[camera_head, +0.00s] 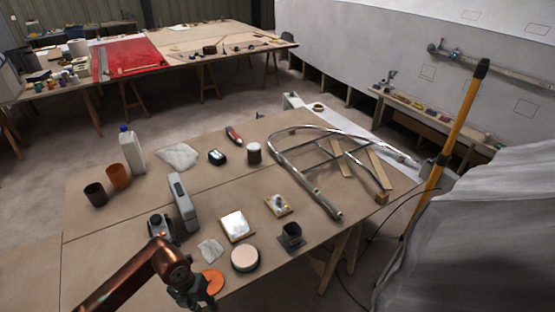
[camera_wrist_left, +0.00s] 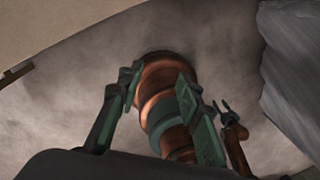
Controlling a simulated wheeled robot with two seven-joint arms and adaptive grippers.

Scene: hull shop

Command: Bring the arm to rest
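My left arm (camera_head: 130,275), copper with a dark gripper, comes in from the bottom left of the head view. Its left gripper (camera_head: 192,292) is low at the near edge of the workbench, beside an orange disc (camera_head: 213,281). In the left wrist view the left gripper (camera_wrist_left: 160,75) has its two green fingers apart. A copper and green rounded part of my own body shows behind and between them, and I see nothing gripped. A small dark claw-like part on a copper link at the right of that view may be my right gripper; its state is unclear.
The workbench (camera_head: 130,225) holds a round tin (camera_head: 245,259), a dark square cup (camera_head: 291,237), a grey upright device (camera_head: 183,202) and a metal tube frame (camera_head: 322,190). A grey draped sheet (camera_head: 470,235) hangs at right. Floor shows below the gripper in the wrist view.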

